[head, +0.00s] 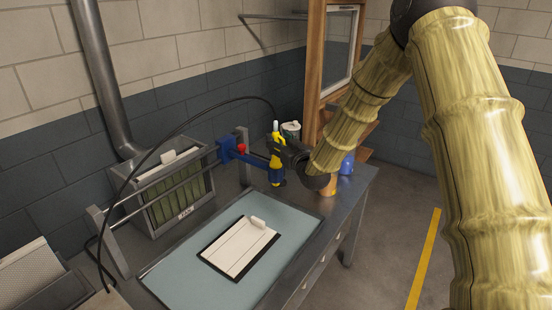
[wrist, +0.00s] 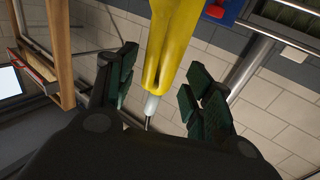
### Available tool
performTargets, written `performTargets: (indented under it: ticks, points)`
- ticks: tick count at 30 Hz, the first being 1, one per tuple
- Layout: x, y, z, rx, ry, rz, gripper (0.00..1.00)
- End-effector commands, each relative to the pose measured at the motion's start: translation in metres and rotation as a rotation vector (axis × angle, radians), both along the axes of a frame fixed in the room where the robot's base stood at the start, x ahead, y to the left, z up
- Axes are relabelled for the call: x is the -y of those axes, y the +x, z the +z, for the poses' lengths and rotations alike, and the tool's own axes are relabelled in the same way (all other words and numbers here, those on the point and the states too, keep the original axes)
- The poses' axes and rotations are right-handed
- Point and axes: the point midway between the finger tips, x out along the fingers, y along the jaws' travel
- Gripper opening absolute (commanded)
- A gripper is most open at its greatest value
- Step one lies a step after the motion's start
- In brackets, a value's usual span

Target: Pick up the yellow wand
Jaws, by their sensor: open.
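The yellow wand (head: 276,150) stands roughly upright at the end of a blue bracket (head: 255,160), with a pale tip on top and a blue lower part. My gripper (head: 287,152) reaches it from the right. In the wrist view, the wand (wrist: 173,40) runs down between the open green-padded fingers of my gripper (wrist: 158,68), its white nozzle and thin metal tip pointing toward the palm. A finger lies on either side, with gaps visible. Actual contact cannot be told.
A metal table (head: 338,210) carries a teal mat (head: 185,268) with a framed white panel (head: 240,248). A filter box (head: 178,195) and metal rail stand behind at left. A black hose arcs above. A wooden frame (head: 315,60), a can and an orange cup (head: 327,188) are near my gripper.

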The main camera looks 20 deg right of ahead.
Motion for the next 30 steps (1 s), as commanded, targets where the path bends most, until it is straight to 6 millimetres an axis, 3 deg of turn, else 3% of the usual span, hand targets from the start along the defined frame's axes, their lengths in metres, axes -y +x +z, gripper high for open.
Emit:
performTargets:
  ticks: [6,16,17,25,30]
  points:
    - [-0.006,0.021,0.001,0.000,0.000,0.002,0.51]
    - [-0.007,0.026,-0.001,0.000,0.000,0.002,0.51]
    - [-0.007,0.026,-0.001,0.000,0.000,0.002,0.50]
    - [-0.006,0.026,-0.001,0.000,0.000,0.002,0.00]
    - [-0.006,0.026,0.000,0.001,0.000,0.002,0.00]
